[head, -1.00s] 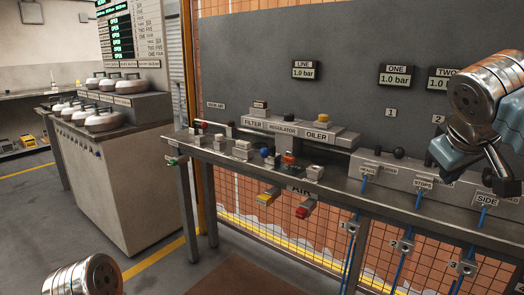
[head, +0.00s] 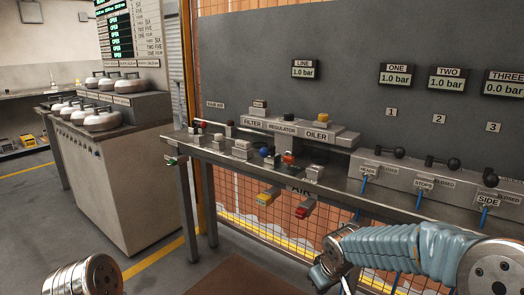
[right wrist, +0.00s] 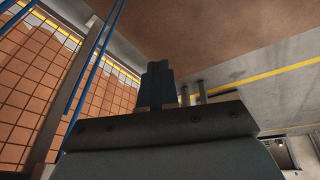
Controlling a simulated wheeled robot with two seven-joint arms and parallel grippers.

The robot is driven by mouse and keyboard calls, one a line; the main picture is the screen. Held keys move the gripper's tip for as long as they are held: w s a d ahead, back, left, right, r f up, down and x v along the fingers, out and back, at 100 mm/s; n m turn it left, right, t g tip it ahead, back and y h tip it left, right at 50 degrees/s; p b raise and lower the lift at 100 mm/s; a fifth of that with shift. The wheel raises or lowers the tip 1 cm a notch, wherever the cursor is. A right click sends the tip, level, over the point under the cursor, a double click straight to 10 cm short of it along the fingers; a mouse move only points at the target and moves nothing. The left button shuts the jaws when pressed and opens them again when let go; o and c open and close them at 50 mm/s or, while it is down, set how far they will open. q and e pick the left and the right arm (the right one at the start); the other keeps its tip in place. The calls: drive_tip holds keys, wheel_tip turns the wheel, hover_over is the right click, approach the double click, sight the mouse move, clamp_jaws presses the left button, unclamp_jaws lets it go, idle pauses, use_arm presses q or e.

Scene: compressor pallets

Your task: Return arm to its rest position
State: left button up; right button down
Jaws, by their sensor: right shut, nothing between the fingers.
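My right arm (head: 400,250) reaches in from the lower right of the head view, low in front of the bench. Its gripper (head: 331,278) hangs at the bottom of the picture, clear of the bench top and levers. In the right wrist view its dark fingers (right wrist: 157,84) are together with nothing between them. Of my left arm only a round metal joint (head: 85,277) shows at the lower left; its gripper is out of the picture.
The steel bench (head: 345,183) carries valves and black-knobbed levers (head: 453,163). Displays read ONE 1.0 bar, TWO 1.0 bar and THREE (head: 508,83) 0.0 bar. Blue hoses (right wrist: 91,68) hang beside the orange mesh. A cabinet (head: 125,185) stands left. Brown floor (head: 245,272) lies open in front.

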drive_tip(key=s+a+f+m+g+y, duration=0.1)
drive_tip(key=s+a+f+m, duration=0.1)
drive_tip(key=s+f, duration=0.6)
drive_tip(key=s+a+f+m+g+y, duration=0.1)
drive_tip(key=s+a+f+g+y, duration=0.15)
drive_tip(key=f, duration=0.95)
drive_tip(key=s+f+m, duration=0.4)
drive_tip(key=s+f, duration=0.4)
drive_tip(key=s, duration=0.5)
drive_tip(key=shift+s+a, duration=0.15)
drive_tip(key=shift+a, duration=0.15)
